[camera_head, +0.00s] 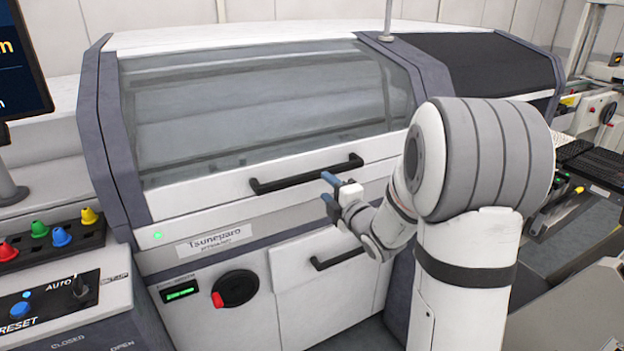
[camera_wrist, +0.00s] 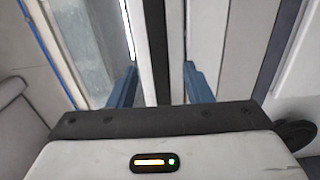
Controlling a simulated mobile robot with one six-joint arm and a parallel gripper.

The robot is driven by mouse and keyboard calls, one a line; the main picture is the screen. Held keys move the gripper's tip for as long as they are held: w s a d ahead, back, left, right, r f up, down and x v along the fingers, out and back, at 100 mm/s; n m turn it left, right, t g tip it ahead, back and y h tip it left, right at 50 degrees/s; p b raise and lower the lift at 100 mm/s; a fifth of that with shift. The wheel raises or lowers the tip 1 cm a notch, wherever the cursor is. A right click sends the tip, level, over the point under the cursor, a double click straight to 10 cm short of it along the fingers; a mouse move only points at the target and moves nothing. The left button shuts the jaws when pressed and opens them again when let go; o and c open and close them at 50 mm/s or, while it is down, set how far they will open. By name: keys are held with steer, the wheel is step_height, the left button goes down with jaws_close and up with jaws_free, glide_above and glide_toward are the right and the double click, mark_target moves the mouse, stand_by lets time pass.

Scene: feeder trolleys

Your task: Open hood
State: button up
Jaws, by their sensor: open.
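The hood (camera_head: 210,185) of the machine is down, a white front with a large tinted window (camera_head: 260,105). A black bar handle (camera_head: 305,176) runs along its lower edge. My gripper (camera_head: 327,188) is open and empty, just in front of and slightly below the handle's right half. In the wrist view my two blue fingers (camera_wrist: 159,85) point ahead, well apart. The black handle (camera_wrist: 155,45) runs upright in that picture, between the fingers. I cannot tell whether the fingertips reach around it. No contact with the hood shows.
A lower drawer with a black handle (camera_head: 338,259) and a black round knob (camera_head: 236,289) sit below the hood. A control panel (camera_head: 65,300) with coloured buttons stands at left, under a monitor (camera_head: 22,60). A thin pole (camera_head: 387,18) rises behind the hood.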

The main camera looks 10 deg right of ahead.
mark_target(315, 177)
steer(key=p+x, duration=0.1)
steer(key=x, duration=0.6)
steer(key=shift+w+a, duration=0.2)
steer(key=shift+w, duration=0.1)
steer(key=shift+c, duration=0.3)
jaws_close()
